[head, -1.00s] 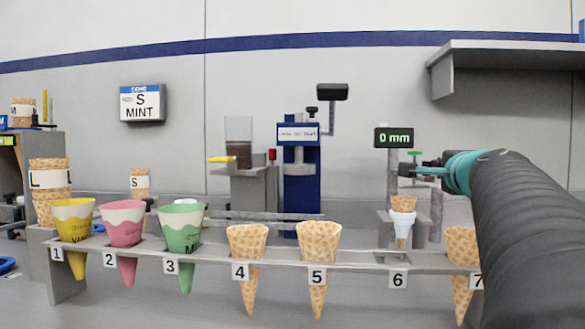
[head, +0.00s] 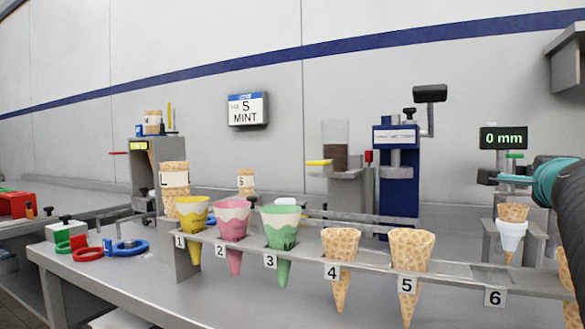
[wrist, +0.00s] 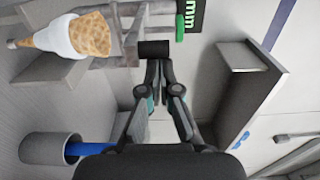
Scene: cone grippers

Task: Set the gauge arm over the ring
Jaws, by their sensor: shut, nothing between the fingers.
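The gauge's dark display (head: 503,138) reads 0 mm at the right. A green piece (head: 515,156) shows just under it, and also beside the display in the wrist view (wrist: 180,27); I cannot tell whether it is the gauge arm. My arm hides part of the stand.
A numbered rack (head: 460,270) with coloured and plain cones runs across the front. A blue press (head: 398,170) and a hopper (head: 335,150) stand left of the gauge. A wall shelf (wrist: 250,85) is right of my gripper in the wrist view. A grey cylinder (wrist: 48,147) is at lower left.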

